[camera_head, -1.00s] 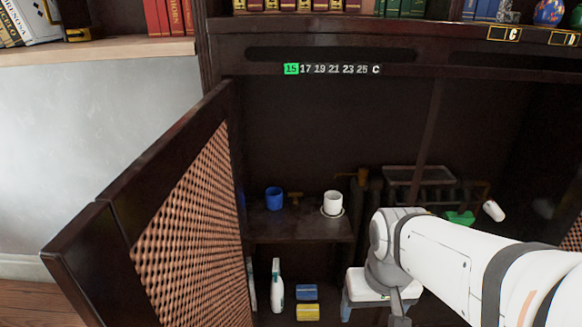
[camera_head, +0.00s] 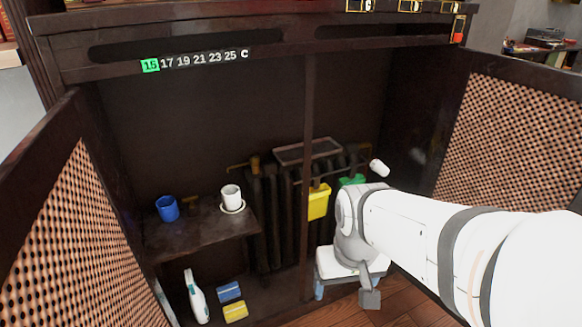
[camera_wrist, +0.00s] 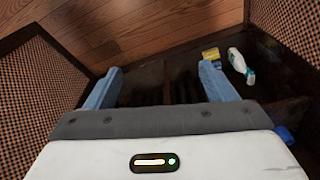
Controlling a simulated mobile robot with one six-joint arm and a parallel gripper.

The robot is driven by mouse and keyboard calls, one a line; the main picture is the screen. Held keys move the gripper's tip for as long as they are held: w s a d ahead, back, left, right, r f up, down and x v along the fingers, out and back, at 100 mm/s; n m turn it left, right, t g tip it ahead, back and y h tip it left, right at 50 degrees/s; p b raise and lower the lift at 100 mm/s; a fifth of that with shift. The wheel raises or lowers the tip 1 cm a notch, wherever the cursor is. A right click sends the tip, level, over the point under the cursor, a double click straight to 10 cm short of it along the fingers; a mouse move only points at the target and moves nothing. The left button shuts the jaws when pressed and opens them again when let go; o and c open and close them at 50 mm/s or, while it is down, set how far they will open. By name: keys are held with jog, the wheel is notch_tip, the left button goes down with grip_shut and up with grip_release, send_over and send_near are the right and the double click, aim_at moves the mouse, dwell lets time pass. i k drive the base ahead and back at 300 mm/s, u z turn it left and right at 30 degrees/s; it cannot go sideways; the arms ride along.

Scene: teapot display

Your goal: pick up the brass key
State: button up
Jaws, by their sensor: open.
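I cannot make out a brass key for certain. One blue finger (camera_head: 319,289) shows there.
A spray bottle (camera_head: 196,297), a blue sponge (camera_head: 229,291) and a yellow sponge (camera_head: 235,311) are on the cabinet floor. Behind is a dark radiator with a yellow container (camera_head: 318,202) on it. Open lattice doors stand left (camera_head: 65,235) and right (camera_head: 497,135); a post (camera_head: 309,110) divides the opening.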

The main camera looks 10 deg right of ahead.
aim_at(190, 199)
jog(key=z, duration=0.1)
jog(key=k, duration=1.25)
jog(key=z, duration=0.2)
jog(key=i, duration=1.8)
jog(key=u, duration=0.85)
jog(key=k, duration=0.65)
jog(key=u, duration=0.2)
jog(key=i, duration=0.75)
jog(key=z, duration=0.05)
